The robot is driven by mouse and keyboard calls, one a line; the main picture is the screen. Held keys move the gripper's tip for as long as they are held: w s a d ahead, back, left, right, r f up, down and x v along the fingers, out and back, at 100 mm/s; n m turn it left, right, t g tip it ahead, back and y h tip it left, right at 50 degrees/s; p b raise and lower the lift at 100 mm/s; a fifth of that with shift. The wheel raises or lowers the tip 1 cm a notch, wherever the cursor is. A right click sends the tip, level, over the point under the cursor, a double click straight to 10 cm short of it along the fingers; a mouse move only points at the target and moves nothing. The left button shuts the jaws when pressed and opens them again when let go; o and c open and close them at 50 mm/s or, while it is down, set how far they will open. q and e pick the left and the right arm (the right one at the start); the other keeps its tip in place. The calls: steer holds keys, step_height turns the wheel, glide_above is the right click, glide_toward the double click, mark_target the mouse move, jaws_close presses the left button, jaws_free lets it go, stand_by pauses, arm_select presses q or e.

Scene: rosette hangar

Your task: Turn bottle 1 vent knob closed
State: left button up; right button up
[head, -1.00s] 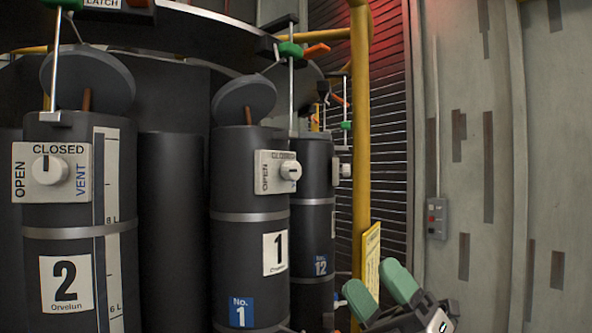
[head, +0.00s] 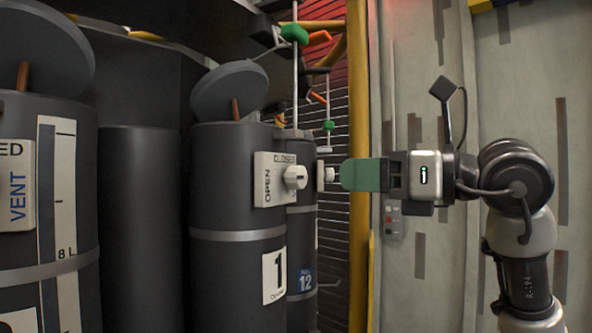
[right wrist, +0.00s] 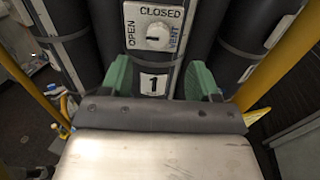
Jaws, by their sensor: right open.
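Bottle 1 (head: 225,205) is a dark cylinder with a grey band and a "1" label. Its vent knob (head: 296,177) is a white dial on a white plate (head: 263,190) marked OPEN, CLOSED and VENT. In the right wrist view the knob (right wrist: 158,37) shows a dark mark lying sideways, seemingly towards OPEN. My right gripper (head: 362,174) has green fingers pointing left, at about knob height and to the right of it. In the right wrist view its fingers (right wrist: 160,80) are spread and empty, with the knob ahead between them and apart. My left gripper is out of view.
A bottle with a "12" label (head: 305,280) stands behind bottle 1, with another white knob (head: 327,175). A yellow post (head: 359,90) rises behind my right fingers. A larger bottle (head: 70,130) fills the left. Thin rods with green clamps (head: 294,34) hang above.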

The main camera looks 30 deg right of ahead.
mark_target(303, 175)
steer(key=p+x, duration=0.1)
steer(key=x, duration=0.2)
steer(key=shift+w+a+r, duration=0.1)
steer(key=shift+a+r, duration=0.05)
steer(key=shift+r, duration=0.05)
steer(key=shift+p+x, duration=0.45)
steer(key=shift+x, duration=0.7)
steer(key=p+x, duration=0.1)
steer(key=x, duration=0.2)
steer(key=shift+w+a+f, duration=0.15)
steer(key=shift+f, duration=0.15)
steer(key=shift+w, duration=0.1)
steer(key=shift+c, duration=0.8)
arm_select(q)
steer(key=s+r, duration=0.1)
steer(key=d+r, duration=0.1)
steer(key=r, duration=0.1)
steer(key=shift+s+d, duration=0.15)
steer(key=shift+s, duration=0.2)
arm_select(e)
steer(key=c, duration=0.8)
